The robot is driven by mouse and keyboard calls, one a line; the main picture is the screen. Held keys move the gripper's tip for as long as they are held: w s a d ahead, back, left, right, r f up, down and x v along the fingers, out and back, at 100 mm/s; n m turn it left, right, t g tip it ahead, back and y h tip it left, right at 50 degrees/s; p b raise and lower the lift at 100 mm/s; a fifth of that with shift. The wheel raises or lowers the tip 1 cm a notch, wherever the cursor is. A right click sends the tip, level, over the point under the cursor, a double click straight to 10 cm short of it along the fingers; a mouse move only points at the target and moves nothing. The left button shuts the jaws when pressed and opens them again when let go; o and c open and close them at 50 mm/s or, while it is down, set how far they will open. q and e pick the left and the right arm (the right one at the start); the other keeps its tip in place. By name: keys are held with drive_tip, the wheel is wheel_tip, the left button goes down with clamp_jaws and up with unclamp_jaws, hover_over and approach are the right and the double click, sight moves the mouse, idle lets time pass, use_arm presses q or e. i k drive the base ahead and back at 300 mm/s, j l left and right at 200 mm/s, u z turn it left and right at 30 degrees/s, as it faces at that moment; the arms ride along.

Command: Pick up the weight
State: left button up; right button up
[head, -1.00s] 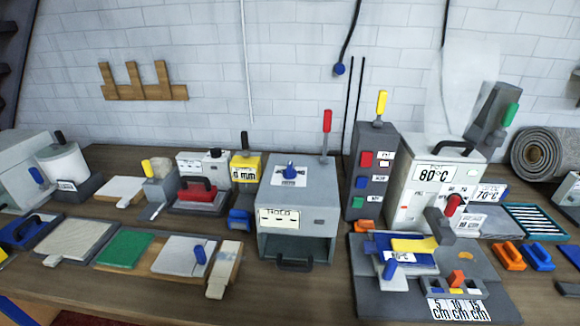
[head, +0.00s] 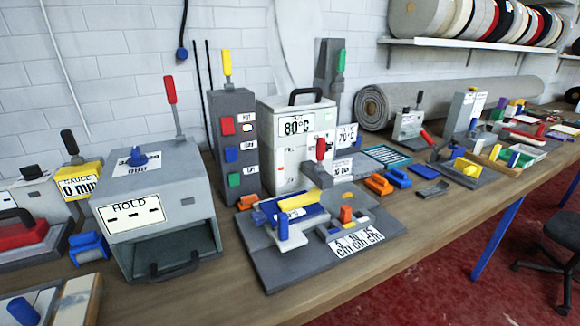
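No object in view is labelled as a weight. A red block with a dark arched handle (head: 22,242), cut by the left edge, sits on a grey base and could be it, but I cannot tell for sure. It stands left of the grey HOLD box (head: 150,212). Neither of my grippers is in view.
The wooden bench (head: 345,275) is crowded. A blue clamp-like piece (head: 88,248), an 80°C box (head: 298,150), a three-button panel (head: 233,140) and a grey jig plate (head: 285,265) stand along it. A rolled rug (head: 450,95) lies behind. Red floor and a chair (head: 555,250) are at right.

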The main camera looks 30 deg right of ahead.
sight(397, 178)
drive_tip(key=z, duration=0.45)
drive_tip(key=k+l+z, duration=0.1)
drive_tip(key=z, duration=0.3)
drive_tip(key=l+z, duration=0.1)
drive_tip(key=z, duration=0.35)
drive_tip(key=l+z, duration=0.1)
drive_tip(key=z, duration=0.3)
drive_tip(key=l+u, duration=0.35)
drive_tip(key=i+l+u, duration=0.1)
drive_tip(key=l+u, duration=0.55)
